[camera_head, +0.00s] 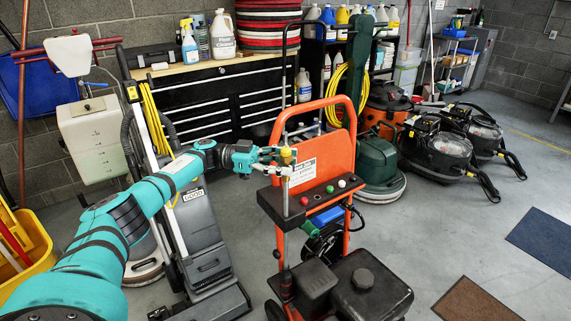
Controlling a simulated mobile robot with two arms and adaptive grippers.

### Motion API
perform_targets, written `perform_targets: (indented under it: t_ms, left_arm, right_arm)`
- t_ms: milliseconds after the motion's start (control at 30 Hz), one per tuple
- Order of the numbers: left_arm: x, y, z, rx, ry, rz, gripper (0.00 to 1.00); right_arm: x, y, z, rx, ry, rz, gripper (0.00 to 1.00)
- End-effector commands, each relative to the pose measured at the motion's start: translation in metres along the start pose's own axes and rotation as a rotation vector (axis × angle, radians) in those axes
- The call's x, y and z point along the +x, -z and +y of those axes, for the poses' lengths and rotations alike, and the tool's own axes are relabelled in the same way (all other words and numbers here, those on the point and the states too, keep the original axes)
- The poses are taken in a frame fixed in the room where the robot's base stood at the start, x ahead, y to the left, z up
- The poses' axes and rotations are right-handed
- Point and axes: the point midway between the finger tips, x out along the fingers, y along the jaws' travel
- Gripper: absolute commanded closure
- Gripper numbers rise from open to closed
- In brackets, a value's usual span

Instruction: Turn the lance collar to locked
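The lance (286,205) is a thin grey rod standing upright along the left side of the orange pressure washer cart (325,150). A small yellow collar (287,153) sits near its upper part. My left gripper (287,160) reaches in from the left on a teal arm. Its fingers are at the collar and the rod just below it, overlapping them in the picture. It is too small to tell whether the fingers press on the collar, or which way the collar is turned. My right gripper is out of view.
A grey floor machine (205,240) stands close to the left, under my arm. A green floor polisher (378,170) and black vacuums (445,150) stand to the right.

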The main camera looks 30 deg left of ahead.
Motion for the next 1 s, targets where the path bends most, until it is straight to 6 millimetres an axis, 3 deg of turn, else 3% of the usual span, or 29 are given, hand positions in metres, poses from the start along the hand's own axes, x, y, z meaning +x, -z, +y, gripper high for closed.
perform_targets:
  t_ms: [367,700,1000]
  left_arm:
    - [-0.004,0.0,0.0,0.0,-0.001,0.0,0.38]
    - [-0.057,0.0,-0.001,0.0,0.002,0.001,0.38]
    - [-0.075,-0.001,0.0,0.0,-0.002,0.001,0.38]
  right_arm:
    - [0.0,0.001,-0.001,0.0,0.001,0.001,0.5]
    - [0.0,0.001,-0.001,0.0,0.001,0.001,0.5]
    - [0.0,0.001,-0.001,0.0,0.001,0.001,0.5]
